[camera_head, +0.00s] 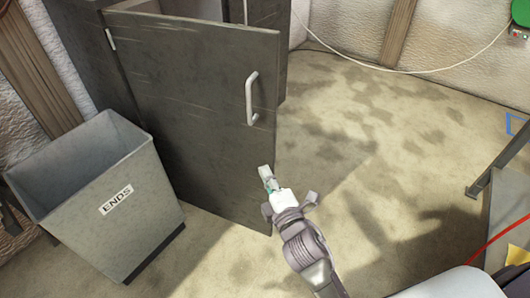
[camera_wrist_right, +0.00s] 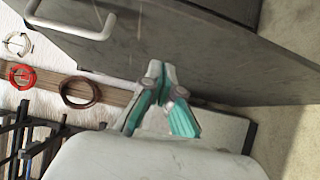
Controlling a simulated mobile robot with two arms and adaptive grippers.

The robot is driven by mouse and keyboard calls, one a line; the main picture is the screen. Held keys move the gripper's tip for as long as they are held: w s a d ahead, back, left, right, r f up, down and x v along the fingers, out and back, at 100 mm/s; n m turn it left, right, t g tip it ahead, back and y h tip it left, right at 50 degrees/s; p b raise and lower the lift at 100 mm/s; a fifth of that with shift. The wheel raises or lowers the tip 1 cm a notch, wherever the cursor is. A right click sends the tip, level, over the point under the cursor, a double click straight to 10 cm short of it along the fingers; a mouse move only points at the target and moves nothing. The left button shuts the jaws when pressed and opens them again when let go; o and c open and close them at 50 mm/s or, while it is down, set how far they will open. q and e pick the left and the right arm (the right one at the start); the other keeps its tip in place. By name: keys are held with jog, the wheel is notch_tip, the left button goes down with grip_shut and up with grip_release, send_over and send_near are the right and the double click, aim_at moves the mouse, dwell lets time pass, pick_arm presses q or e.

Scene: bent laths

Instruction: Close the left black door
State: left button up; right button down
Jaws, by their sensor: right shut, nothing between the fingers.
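The left black door (camera_head: 190,100) stands open in the head view, its hinge side at the left and its free edge at the right. It carries a pale bar handle (camera_head: 251,97); door (camera_wrist_right: 200,50) and handle (camera_wrist_right: 75,25) also show in the wrist view. My right gripper (camera_head: 266,175) is shut and empty, in front of the door's lower part, close to its free edge and below the handle. In the wrist view its closed fingertips (camera_wrist_right: 157,72) overlap the door; I cannot tell whether they touch it. My left gripper is not in view.
A grey bin labelled ENDS (camera_head: 105,205) stands left of the door, near its face. The dark cabinet (camera_head: 265,12) is behind the door. Concrete floor (camera_head: 370,130) is clear to the right. A metal stand (camera_head: 500,165) and a red cable (camera_head: 500,235) are at the right edge.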

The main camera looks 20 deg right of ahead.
send_near(260, 140)
jog(key=w+a, duration=0.3)
jog(key=w+d, duration=0.1)
jog(key=w+b, duration=0.1)
jog(key=shift+w+d, duration=0.6)
jog(key=shift+w, duration=0.05)
jog(key=shift+d, duration=0.1)
